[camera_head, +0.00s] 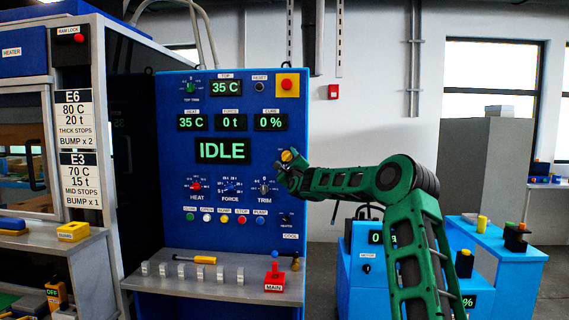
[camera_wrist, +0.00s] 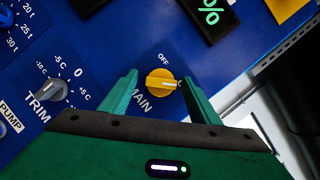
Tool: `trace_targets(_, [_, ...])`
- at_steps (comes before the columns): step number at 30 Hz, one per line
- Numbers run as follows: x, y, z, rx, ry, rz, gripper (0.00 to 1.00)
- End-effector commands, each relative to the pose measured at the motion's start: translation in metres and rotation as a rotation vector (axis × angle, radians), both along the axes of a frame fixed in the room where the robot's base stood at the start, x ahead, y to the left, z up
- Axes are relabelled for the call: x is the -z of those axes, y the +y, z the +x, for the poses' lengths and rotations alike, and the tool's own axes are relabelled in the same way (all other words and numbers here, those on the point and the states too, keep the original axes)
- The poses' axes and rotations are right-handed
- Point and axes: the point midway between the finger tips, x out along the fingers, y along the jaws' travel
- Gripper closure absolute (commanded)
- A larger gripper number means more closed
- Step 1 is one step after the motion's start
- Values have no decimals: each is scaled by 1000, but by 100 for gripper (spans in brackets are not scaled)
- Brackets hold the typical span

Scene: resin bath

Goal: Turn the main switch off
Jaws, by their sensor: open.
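The main switch is a round yellow knob (camera_wrist: 160,83) on the blue panel, with MAIN printed at its lower left and OFF above it in the wrist view. A pale mark on the knob points right, not at the word OFF. In the head view the yellow knob (camera_head: 288,155) shows just above my gripper, partly hidden by it. My gripper (camera_wrist: 158,78) is open, its green fingers on either side of the knob. I cannot tell whether either finger touches it. In the head view my gripper (camera_head: 287,170) is at the panel's right edge.
The TRIM knob (camera_wrist: 51,90) is left of my fingers. The panel display (camera_head: 222,150) reads IDLE. A red block labelled MAIN (camera_head: 275,280) and a yellow-handled tool (camera_head: 204,260) are on the shelf below. A blue motor unit (camera_head: 365,245) stands behind my arm.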

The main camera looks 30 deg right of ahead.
Motion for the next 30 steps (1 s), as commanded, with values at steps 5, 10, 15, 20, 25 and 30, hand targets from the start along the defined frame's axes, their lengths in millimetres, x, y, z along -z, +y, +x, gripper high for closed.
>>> trace_targets(5, [0,0,0,0,0,0,44])
trace_targets(10, [0,0,0,0,0,0,72])
trace_targets(15, [0,1,0,-1,2,0,85])
trace_targets(20, [1,1,0,-2,10,-13,85])
trace_targets(25, [1,1,0,-3,44,-61,85])
trace_targets(30, [0,2,0,-4,106,-153,85])
